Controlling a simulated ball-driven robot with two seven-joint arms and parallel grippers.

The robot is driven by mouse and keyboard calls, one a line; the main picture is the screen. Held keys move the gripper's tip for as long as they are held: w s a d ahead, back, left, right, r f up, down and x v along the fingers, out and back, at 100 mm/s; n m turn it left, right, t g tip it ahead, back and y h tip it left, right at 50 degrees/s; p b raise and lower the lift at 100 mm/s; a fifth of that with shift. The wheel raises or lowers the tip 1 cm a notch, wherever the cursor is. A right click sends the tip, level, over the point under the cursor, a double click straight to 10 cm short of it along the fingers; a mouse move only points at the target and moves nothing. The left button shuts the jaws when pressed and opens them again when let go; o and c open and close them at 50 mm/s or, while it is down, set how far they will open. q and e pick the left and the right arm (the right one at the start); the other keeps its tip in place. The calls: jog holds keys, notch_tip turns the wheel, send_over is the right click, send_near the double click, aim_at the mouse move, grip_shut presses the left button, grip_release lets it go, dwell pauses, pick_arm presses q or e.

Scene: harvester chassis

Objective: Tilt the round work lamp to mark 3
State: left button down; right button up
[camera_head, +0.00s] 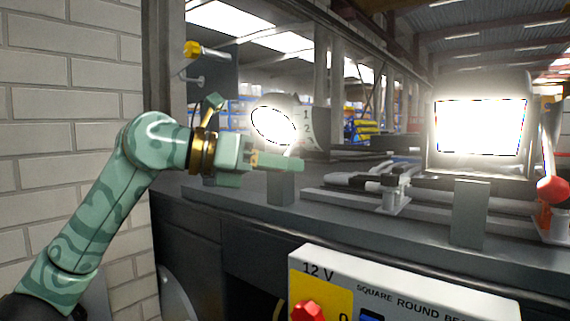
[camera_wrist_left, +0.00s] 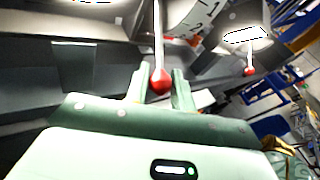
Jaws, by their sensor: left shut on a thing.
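The round work lamp (camera_head: 272,125) glows white on the ledge, its face turned towards the left. A pale scale plate (camera_head: 308,128) beside it shows marks 1 and 2; mark 3 cannot be made out. In the left wrist view the plate (camera_wrist_left: 196,14) shows at the top. My left gripper (camera_head: 298,163) is in front of and below the lamp. In the left wrist view its fingers (camera_wrist_left: 160,76) are shut on the red ball knob (camera_wrist_left: 160,84) of the lamp's thin lever (camera_wrist_left: 157,35). In the head view the gripper hides the knob. My right gripper is out of view.
A lit square lamp (camera_head: 480,127) with its own red-knobbed lever (camera_head: 552,188) stands at the right. Rails and clamps (camera_head: 392,195) and a grey upright plate (camera_head: 470,213) lie between. A white switch box (camera_head: 400,290) is in front. A brick wall (camera_head: 70,90) bounds the left.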

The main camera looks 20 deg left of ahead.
pick_arm(q)
jog(key=shift+r, duration=0.25)
jog(key=c, duration=1.3)
grip_release()
jog(key=shift+o, duration=0.2)
jog(key=shift+s+a, duration=0.1)
jog(key=shift+s, duration=0.1)
jog(key=shift+a, duration=0.1)
jog(key=shift+s+a+b, duration=0.15)
jog(key=shift+a+b, duration=0.15)
jog(key=b+v, duration=0.3)
jog(key=v, duration=1.2)
jog(key=shift+s+a+b, duration=0.15)
jog(key=shift+s+b, duration=0.2)
jog(key=shift+b, duration=0.05)
